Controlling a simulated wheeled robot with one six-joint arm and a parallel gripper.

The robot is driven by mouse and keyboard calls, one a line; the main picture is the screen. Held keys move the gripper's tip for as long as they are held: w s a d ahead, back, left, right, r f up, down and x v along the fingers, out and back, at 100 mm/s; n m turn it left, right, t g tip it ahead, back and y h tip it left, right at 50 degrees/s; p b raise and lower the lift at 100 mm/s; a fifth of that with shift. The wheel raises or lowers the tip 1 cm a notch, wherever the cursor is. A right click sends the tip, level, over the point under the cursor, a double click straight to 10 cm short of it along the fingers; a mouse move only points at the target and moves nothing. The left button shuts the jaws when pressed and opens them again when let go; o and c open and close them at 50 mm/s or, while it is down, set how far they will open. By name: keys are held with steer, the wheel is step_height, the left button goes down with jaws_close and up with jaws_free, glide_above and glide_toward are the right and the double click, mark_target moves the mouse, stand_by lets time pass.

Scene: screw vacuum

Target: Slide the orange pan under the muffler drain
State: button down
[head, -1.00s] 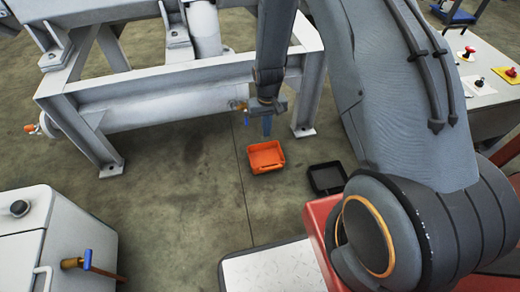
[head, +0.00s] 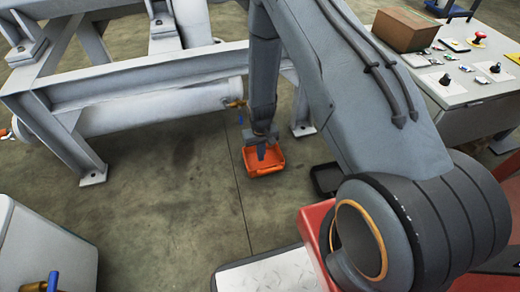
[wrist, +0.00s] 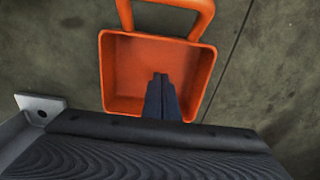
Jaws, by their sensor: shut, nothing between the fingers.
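The orange pan (head: 265,170) sits on the floor, a square open tray with a loop handle; it also shows in the wrist view (wrist: 115,78). The muffler (head: 150,108) is a grey horizontal cylinder under the steel frame. Its drain appears to be the brass valve with a blue handle (head: 238,104) at its right end, behind and left of the pan. My gripper (head: 261,153) points down over the pan. In the wrist view its shut fingers (wrist: 160,80) overlap the pan's inside near the wall opposite the handle. I cannot tell whether they touch the pan.
A black tray (head: 326,180) lies on the floor right of the orange pan. Frame legs (head: 88,165) stand left and right of the muffler. A control table (head: 470,90) with a cardboard box (head: 407,30) is at right. Floor between pan and drain looks clear.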

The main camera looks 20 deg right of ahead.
steer(key=shift+w+f+b, duration=0.1)
steer(key=shift+w+b, duration=0.9)
steer(key=shift+w, duration=1.05)
steer(key=shift+w, duration=0.1)
steer(key=shift+w, duration=1.5)
